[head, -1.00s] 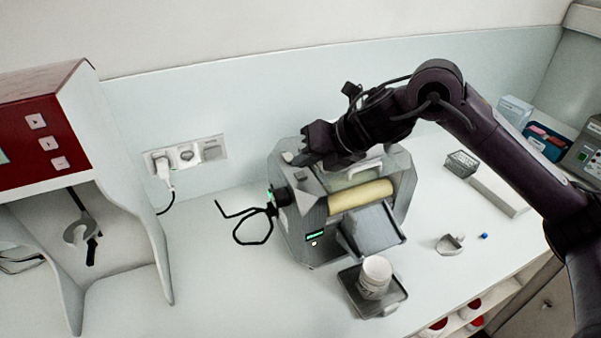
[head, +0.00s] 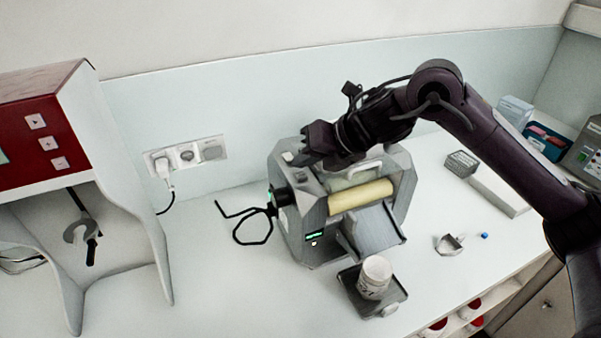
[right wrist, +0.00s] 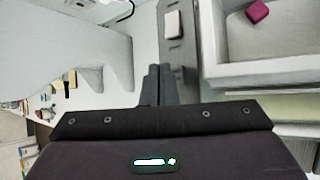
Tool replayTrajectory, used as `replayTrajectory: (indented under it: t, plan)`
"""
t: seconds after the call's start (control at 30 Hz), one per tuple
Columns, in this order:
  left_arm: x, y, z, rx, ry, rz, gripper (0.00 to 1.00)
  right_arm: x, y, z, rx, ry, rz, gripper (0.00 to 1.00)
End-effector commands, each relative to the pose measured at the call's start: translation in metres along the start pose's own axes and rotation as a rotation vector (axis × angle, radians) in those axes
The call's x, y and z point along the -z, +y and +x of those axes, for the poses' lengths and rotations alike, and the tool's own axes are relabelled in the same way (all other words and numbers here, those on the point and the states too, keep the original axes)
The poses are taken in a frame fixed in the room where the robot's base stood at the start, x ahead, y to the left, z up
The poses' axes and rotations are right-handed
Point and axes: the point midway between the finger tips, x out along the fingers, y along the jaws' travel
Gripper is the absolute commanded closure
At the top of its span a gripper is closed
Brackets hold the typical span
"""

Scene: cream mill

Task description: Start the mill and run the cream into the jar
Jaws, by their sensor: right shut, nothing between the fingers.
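The grey mill (head: 318,225) stands on the counter with a cream-yellow roller (head: 360,197), a lit green display (head: 315,236) and a dark knob (head: 283,196) on its left side. A sloping grey apron (head: 374,231) faces front. A white jar (head: 375,277) stands upright on a dark tray (head: 352,288) below the apron; its contents cannot be made out. My right gripper (head: 305,153) is shut and empty above the mill's top left. In the right wrist view its fingers (right wrist: 159,84) are together beside a pale switch (right wrist: 174,25) on the mill's top. My left gripper is out of view.
A red-and-white machine (head: 40,130) stands at the left. A wall socket (head: 187,155) holds a plug. A black cable (head: 252,238) loops left of the mill. The counter front left is clear.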

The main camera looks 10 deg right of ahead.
Motion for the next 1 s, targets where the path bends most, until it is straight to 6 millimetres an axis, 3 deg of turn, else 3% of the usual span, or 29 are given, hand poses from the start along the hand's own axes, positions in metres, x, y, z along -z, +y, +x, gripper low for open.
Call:
replayTrajectory:
  t: [1.0]
  plan:
    - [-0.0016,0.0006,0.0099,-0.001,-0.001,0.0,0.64,0.006,-0.0057,0.008,0.0,0.0,0.0,1.0]
